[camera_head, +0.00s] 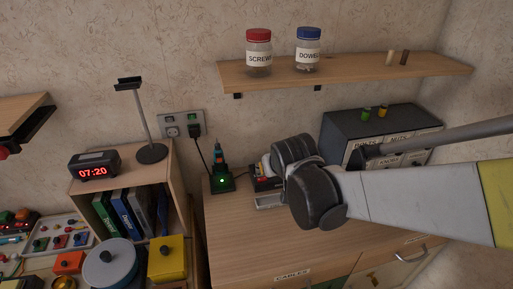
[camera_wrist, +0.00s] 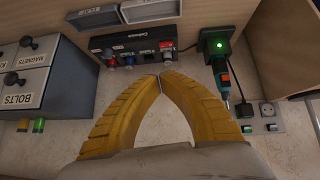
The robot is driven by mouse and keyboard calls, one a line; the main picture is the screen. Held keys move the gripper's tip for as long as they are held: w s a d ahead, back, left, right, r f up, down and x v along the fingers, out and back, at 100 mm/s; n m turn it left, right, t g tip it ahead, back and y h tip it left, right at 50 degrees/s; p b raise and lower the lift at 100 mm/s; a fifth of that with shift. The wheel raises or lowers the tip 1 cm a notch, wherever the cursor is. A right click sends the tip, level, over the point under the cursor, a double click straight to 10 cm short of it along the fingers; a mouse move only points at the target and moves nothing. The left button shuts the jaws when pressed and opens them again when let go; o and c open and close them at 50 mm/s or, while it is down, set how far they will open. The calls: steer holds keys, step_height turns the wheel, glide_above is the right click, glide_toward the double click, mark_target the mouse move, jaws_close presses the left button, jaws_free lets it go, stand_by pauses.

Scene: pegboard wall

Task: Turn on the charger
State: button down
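The charger looks to be the black dock (camera_head: 215,187) with a lit green light, on the wooden cabinet; the wrist view shows it too (camera_wrist: 207,50). A teal and black power tool (camera_head: 217,153) stands in it; in the wrist view the tool (camera_wrist: 224,80) hangs downward. A black box (camera_wrist: 115,42) with red, black and blue knobs sits beside the dock, partly hidden by my arm in the head view (camera_head: 268,184). My gripper (camera_wrist: 160,77) has yellow fingers with tips together, nothing between them. They appear just short of the box's knobs. The head view hides the fingers.
A wall socket (camera_head: 171,132) with a black plug and cable is behind the dock. A grey drawer unit (camera_head: 345,123) stands right of my gripper. A shelf (camera_head: 350,75) with jars hangs above. The front cabinet top (camera_head: 260,235) is clear.

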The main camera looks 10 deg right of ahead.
steer(key=w, duration=0.1)
steer(key=w+p, duration=0.1)
steer(key=w, duration=0.1)
steer(key=shift+w+a+f, duration=0.1)
steer(key=shift+a+f, duration=0.05)
steer(key=shift+f, duration=0.25)
steer(key=b, duration=0.4)
glide_above(265, 179)
step_height(265, 179, down, 7)
steer(key=shift+w, duration=0.1)
steer(key=f, duration=0.2)
steer(key=f+b, duration=0.1)
steer(key=shift+w+d+f, duration=0.15)
steer(key=shift+w+d, duration=0.05)
steer(key=shift+d, duration=0.05)
steer(key=shift+d+f, duration=0.1)
steer(key=shift+f, duration=0.25)
